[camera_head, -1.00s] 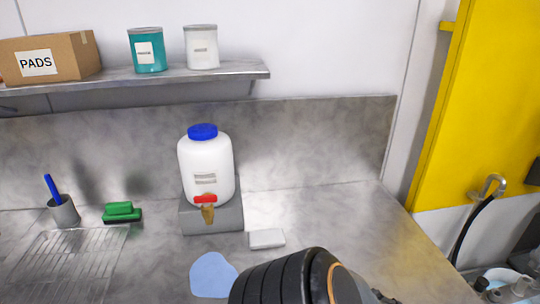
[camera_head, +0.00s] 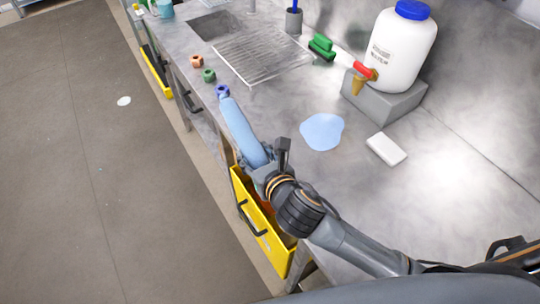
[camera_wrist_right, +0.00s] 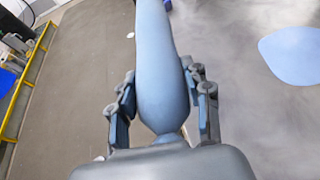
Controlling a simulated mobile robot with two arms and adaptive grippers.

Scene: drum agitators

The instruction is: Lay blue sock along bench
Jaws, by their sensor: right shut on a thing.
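The blue sock (camera_head: 240,130) is a long, light-blue, stuffed tube. My right gripper (camera_head: 262,168) is shut on its near end, above the bench's front edge. The sock reaches from the gripper toward the far left, its far end close to a small blue piece (camera_head: 222,91) at the bench edge. In the right wrist view the sock (camera_wrist_right: 158,70) stands out between the two fingers (camera_wrist_right: 163,100). I cannot tell whether it touches the bench (camera_head: 290,95). My left gripper is not in view.
A light-blue puddle (camera_head: 322,131) and a white block (camera_head: 386,149) lie on the bench. A white jug (camera_head: 398,50) with a red tap stands on a grey block. Green (camera_head: 208,75) and brown (camera_head: 196,61) pieces sit along the front edge. A yellow bin (camera_head: 262,225) hangs below.

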